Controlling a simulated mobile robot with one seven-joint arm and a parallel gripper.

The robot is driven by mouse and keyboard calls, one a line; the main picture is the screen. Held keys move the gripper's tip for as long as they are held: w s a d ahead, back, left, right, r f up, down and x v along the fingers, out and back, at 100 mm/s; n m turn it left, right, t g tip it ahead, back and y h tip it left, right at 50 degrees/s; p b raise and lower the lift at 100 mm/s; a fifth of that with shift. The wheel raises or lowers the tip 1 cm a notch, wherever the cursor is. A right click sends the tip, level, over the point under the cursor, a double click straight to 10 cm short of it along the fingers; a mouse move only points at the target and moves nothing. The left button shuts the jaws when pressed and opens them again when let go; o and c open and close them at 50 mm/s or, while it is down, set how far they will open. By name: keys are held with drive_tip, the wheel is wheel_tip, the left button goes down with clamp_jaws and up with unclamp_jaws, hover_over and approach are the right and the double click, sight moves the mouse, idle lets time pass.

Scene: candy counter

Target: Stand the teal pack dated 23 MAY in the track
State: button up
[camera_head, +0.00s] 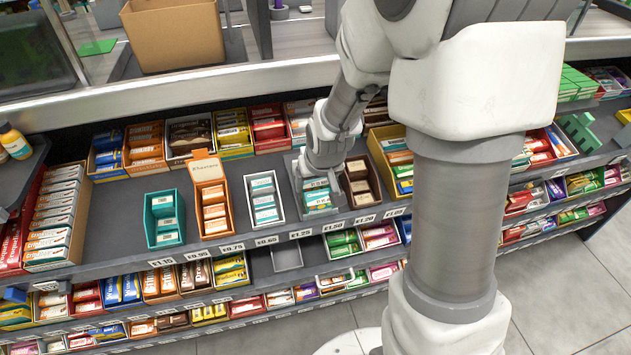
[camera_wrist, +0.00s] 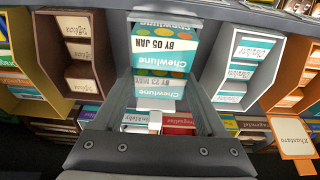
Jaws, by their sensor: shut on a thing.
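The grey track (camera_head: 298,172) stands on the shelf and holds teal packs. My gripper (camera_head: 318,180) reaches down into the track from behind. It is shut on the nearer MAY pack, which looks upright; its base and the fingertips are partly hidden.
A brown box (camera_head: 358,168) and a white box of pale packs (camera_head: 250,182) flank the track closely. An orange display (camera_head: 209,166) and a teal box (camera_head: 149,207) stand further left. Candy boxes line the back, below the counter edge (camera_head: 200,82). Bare shelf shows at left.

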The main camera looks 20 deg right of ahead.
drive_tip(key=shift+f, duration=0.25)
idle(0.5)
drive_tip(key=o, duration=1)
drive_tip(key=shift+r, duration=0.15)
drive_tip(key=shift+p+v, duration=2.25)
drive_tip(key=shift+v, duration=1.15)
